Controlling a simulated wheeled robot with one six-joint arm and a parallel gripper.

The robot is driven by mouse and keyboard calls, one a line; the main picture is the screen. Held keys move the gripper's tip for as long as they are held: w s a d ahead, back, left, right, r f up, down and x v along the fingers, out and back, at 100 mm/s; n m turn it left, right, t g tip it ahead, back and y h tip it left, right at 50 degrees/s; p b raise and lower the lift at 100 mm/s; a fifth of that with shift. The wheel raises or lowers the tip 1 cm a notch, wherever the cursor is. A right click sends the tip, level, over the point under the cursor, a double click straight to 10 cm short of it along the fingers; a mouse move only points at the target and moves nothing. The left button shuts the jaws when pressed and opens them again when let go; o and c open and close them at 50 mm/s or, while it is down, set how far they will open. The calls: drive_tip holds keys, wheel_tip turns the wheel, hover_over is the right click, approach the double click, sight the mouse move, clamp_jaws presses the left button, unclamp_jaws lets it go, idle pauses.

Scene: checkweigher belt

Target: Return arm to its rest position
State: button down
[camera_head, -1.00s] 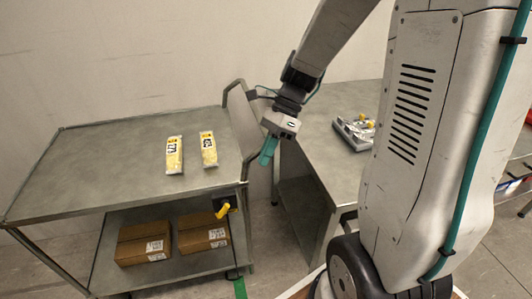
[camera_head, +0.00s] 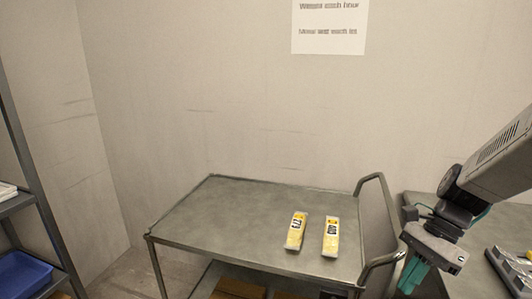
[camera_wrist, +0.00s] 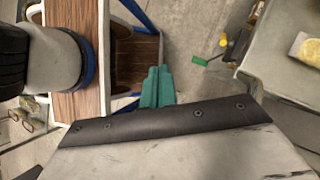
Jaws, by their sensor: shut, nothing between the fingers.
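My gripper (camera_head: 412,274) is at the lower right of the head view, between the cart's handle and the bench on the right. Its teal fingers point down, are shut and hold nothing. The shut teal fingers also show in the wrist view (camera_wrist: 158,87), above the floor, with part of my own base to the left. My arm comes in from the right edge of the head view. Two yellow packs with dark labels, a left one (camera_head: 296,231) and a right one (camera_head: 330,237), lie side by side on the cart top (camera_head: 225,222), apart from my gripper.
The metal cart has a raised handle (camera_head: 378,225) close to my gripper. Brown boxes (camera_head: 238,289) sit on its lower shelf. A bench (camera_head: 470,240) with a grey device (camera_head: 510,270) is at right. A rack with a blue bin (camera_head: 25,275) stands at far left.

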drive_tip(key=s+a+r+n+t+h, duration=0.2)
drive_tip(key=s+r+n+t+h, duration=0.2)
drive_tip(key=s+r+n, duration=0.6)
drive_tip(key=s+n+h, duration=0.1)
drive_tip(key=s+n, duration=0.1)
drive_tip(key=n, duration=0.3)
drive_tip(key=shift+s+a+r+n+h, duration=0.3)
drive_tip(key=shift+s+a+r+h, duration=0.05)
drive_tip(key=shift+a+h, duration=0.05)
